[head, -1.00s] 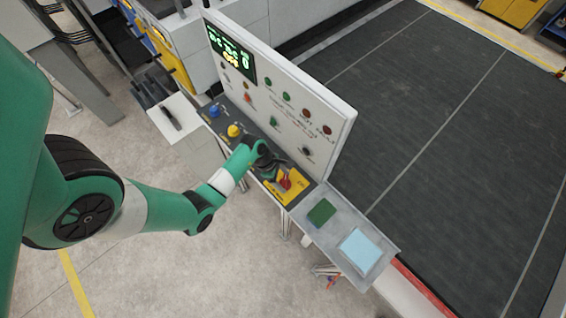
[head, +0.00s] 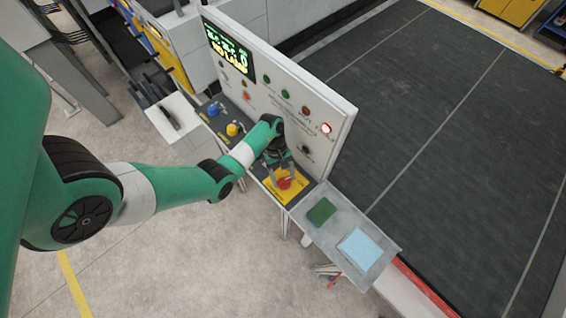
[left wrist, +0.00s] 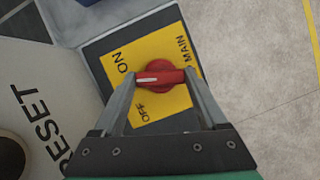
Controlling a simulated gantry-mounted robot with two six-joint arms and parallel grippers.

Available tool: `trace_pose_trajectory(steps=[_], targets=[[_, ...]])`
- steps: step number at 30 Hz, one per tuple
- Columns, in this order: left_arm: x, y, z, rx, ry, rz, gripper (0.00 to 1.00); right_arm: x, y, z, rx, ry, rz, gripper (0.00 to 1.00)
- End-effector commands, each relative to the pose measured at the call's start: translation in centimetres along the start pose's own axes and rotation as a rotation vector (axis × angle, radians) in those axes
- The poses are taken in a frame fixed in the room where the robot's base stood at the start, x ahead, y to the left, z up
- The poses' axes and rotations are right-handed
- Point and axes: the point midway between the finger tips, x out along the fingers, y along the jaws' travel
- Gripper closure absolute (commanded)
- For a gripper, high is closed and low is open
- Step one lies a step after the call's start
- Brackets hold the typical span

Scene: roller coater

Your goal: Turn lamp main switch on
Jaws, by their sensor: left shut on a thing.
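The lamp main switch (left wrist: 160,75) is a red rotary knob with a bar handle on a yellow plate (left wrist: 118,85) marked ON, OFF and MAIN. The white mark on its handle points left in the left wrist view, between the ON and OFF words. In the head view the red knob (head: 284,183) sits at the right end of the console. My left gripper (left wrist: 161,82) is shut on the knob, one finger at each end of the handle; it also shows in the head view (head: 281,175). My right gripper is not in view.
An upright panel (head: 335,110) with a lit display (head: 228,50) and several buttons stands behind the switch. A red lamp (head: 326,128) on it glows. Blue (head: 212,110) and yellow (head: 233,130) knobs lie left along the console. A shelf with a green block (head: 321,212) and pale blue block (head: 359,249) is at right.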

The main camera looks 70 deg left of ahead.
Motion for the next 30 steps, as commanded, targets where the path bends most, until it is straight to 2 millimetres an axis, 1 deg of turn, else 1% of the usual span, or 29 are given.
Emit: trace_pose_trajectory(steps=[1,6,15,21,30], targets=[[0.3,0.1,-0.1,0.038,-0.001,-0.014,0.81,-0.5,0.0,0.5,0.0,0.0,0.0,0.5],[0.5,0.2,-0.2,0.159,0.0,-0.065,0.81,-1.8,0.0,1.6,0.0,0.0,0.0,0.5],[0.3,0.2,-0.1,0.292,0.0,-0.121,0.81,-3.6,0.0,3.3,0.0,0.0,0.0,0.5],[0.1,0.2,0.0,0.326,0.0,-0.135,0.81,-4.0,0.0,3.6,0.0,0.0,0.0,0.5],[0.0,0.2,0.1,0.33,0.001,-0.137,0.81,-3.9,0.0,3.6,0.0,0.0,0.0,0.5]])
